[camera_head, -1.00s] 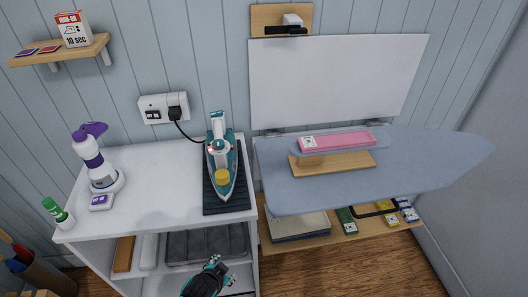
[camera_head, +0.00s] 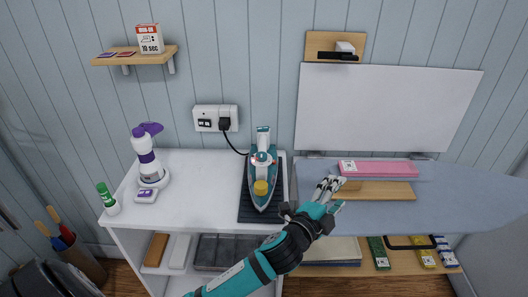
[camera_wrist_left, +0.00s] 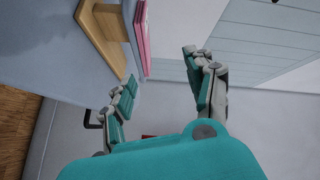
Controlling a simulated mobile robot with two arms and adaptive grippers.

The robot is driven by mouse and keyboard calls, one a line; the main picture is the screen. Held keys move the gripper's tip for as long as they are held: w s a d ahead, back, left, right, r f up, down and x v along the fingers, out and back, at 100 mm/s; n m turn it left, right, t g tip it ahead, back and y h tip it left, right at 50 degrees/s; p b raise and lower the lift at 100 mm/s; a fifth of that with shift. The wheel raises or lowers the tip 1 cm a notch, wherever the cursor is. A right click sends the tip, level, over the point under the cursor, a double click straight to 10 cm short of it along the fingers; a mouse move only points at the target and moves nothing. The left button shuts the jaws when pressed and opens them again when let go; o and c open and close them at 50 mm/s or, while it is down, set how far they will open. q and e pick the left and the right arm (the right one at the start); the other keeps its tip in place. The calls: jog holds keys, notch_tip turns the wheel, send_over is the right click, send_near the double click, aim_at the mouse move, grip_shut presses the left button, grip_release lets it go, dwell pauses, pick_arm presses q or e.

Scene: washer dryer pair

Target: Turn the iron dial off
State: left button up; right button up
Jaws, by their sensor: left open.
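A teal and white iron (camera_head: 262,172) stands on a dark ribbed mat (camera_head: 247,206) on the white cabinet top. Its yellow dial (camera_head: 261,187) faces up near the front of the iron. My left gripper (camera_head: 330,187) is to the right of the iron and apart from it, over the near left part of the ironing board. In the left wrist view the fingers of my left gripper (camera_wrist_left: 160,85) are spread with nothing between them. The iron is not in the left wrist view. The dial's setting is too small to read. My right gripper is not in view.
The blue ironing board (camera_head: 440,200) carries a pink item (camera_head: 385,169) and a wooden block (camera_head: 378,190). A purple and white bottle (camera_head: 146,158) and a green-capped bottle (camera_head: 108,199) stand at the left. A black cord runs from the wall socket (camera_head: 212,119) to the iron.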

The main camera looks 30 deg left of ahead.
pick_arm(q)
jog(key=w+d+r+m+h, duration=0.4)
jog(key=d+r+m+h, duration=0.7)
jog(key=m, duration=0.5)
notch_tip(320, 180, up, 8)
jog(key=m+g+y, duration=1.4)
jog(key=m+g, duration=0.3)
jog(key=m, duration=0.8)
send_over(262, 154)
notch_tip(262, 154, down, 17)
jog(key=shift+s+r+p, duration=0.1)
jog(key=shift+p, duration=0.6)
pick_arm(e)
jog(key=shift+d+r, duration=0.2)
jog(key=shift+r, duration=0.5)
